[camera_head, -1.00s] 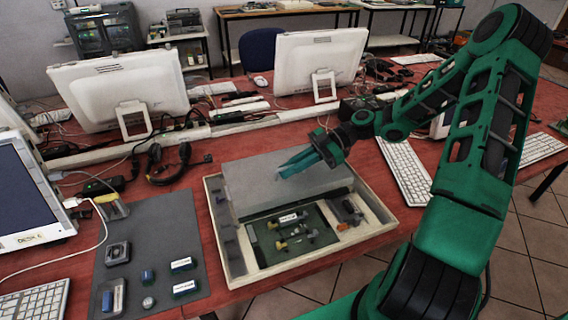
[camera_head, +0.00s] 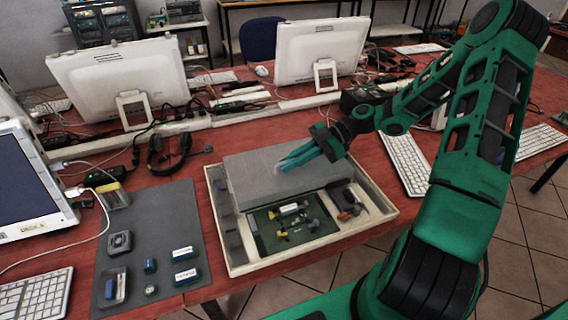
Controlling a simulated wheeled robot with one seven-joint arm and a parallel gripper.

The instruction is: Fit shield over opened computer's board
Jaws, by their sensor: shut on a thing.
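The opened computer is a shallow cream case (camera_head: 378,216) on the red table, with a green board (camera_head: 272,238) carrying small coloured parts near its front. A flat grey panel, seemingly the shield (camera_head: 250,180), spans the back part of the case, with a dark gap along its front edge. It hides whatever lies beneath. I cannot tell whether it rests on the case or hangs just above. My gripper (camera_head: 285,166) reaches in from the right, its teal fingers close together at the panel's top. It is shut on the panel, though the exact grip point is unclear.
A dark mat (camera_head: 165,226) at left holds several small blue-and-white parts. A keyboard (camera_head: 405,162) lies close to the case's right. Monitors (camera_head: 122,82), headphones (camera_head: 166,152) and cables crowd the back. The table's front edge is close to the case.

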